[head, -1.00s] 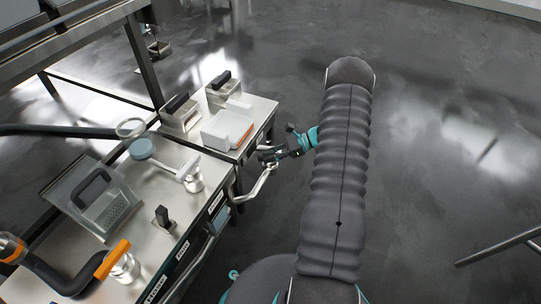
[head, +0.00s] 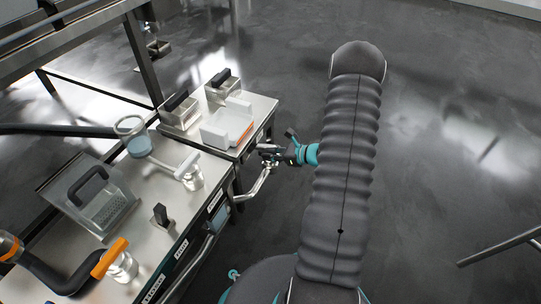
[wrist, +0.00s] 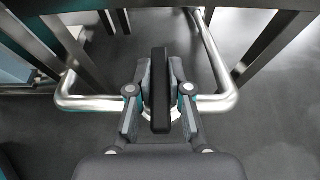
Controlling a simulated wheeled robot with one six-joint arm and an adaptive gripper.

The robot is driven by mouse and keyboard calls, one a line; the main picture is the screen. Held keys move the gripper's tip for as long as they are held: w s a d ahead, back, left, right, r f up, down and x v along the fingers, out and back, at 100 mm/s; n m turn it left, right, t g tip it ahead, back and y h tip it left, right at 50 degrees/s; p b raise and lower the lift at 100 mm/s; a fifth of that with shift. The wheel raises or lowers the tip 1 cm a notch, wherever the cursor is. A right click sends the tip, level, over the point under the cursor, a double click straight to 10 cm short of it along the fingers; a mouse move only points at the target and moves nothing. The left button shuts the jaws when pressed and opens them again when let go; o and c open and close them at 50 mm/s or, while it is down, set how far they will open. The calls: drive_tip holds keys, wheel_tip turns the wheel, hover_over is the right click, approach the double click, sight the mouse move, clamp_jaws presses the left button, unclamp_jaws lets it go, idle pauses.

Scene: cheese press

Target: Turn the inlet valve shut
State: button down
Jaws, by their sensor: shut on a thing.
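A black lever handle (wrist: 160,88) stands upright in the middle of the wrist view, at a bent silver pipe (wrist: 88,103). I take it for the inlet valve's handle; no label on it is readable. My gripper (wrist: 160,95) is shut on the handle, one finger on each side. In the head view my gripper (head: 272,154) is at the pipe (head: 255,186), beside the front of the steel counter. The handle's lower part and the valve body are hidden by the fingers and too small to make out there.
A clear vessel with blue inside (head: 135,140) stands behind. Dark table legs (wrist: 275,45) flank the pipe. Open floor (head: 450,130) lies to the right.

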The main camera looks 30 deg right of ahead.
drive_tip(key=shift+m+t, duration=0.3)
drive_tip(key=c, duration=1.1)
unclamp_jaws()
drive_tip(key=v, duration=1.1)
drive_tip(key=shift+s+d+r, duration=0.1)
drive_tip(key=shift+s+r, duration=0.25)
